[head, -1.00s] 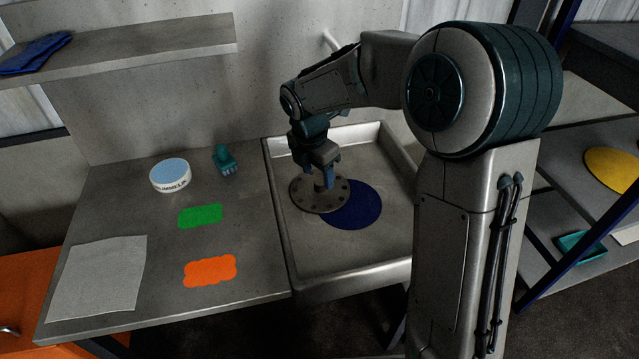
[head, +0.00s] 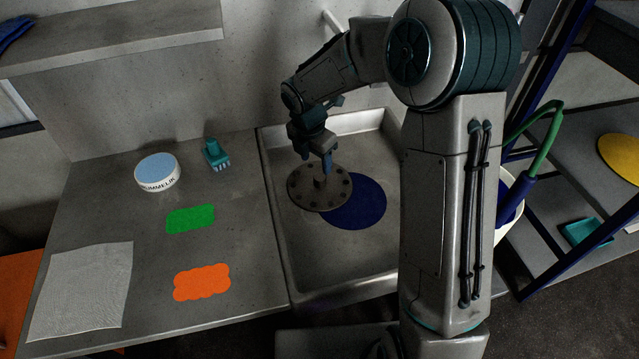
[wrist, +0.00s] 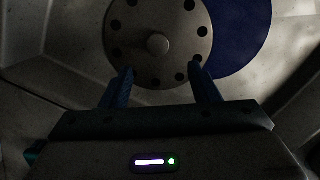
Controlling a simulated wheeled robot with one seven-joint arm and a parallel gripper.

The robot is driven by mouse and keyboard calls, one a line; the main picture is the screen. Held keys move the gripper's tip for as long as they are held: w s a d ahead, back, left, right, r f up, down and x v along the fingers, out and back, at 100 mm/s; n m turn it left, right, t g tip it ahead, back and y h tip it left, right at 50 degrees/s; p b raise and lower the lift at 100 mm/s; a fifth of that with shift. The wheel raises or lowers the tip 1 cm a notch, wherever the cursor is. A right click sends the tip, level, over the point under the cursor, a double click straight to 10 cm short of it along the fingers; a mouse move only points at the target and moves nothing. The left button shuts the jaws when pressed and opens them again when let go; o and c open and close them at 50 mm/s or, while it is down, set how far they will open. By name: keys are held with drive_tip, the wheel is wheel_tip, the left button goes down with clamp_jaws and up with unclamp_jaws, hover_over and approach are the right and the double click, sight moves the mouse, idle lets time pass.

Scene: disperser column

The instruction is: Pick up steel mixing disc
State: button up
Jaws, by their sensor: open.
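The steel mixing disc (head: 318,199) is a round grey plate with a ring of dark holes and a raised hub at its centre. It lies in the metal tray (head: 292,273), partly over a dark blue round mat (head: 368,205). My gripper (head: 315,170) is just above the disc, pointing down, open and empty. In the wrist view the two blue fingers (wrist: 164,82) are spread apart at the disc's near edge. The disc (wrist: 140,65) with its round hub shows ahead of them, not between them.
Left of the tray, the bench holds a blue-topped round tub (head: 158,172), a teal brush (head: 214,155), a green patch (head: 190,218), an orange patch (head: 202,283) and a white cloth (head: 82,290). A shelf (head: 110,35) hangs above. The tray's front is clear.

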sight(319, 177)
drive_tip(key=f, duration=0.2)
drive_tip(key=w+f, duration=0.1)
drive_tip(key=f, duration=0.2)
drive_tip(key=d+f, duration=0.1)
drive_tip(key=f, duration=0.1)
drive_tip(key=shift+w+f, duration=0.2)
clamp_jaws()
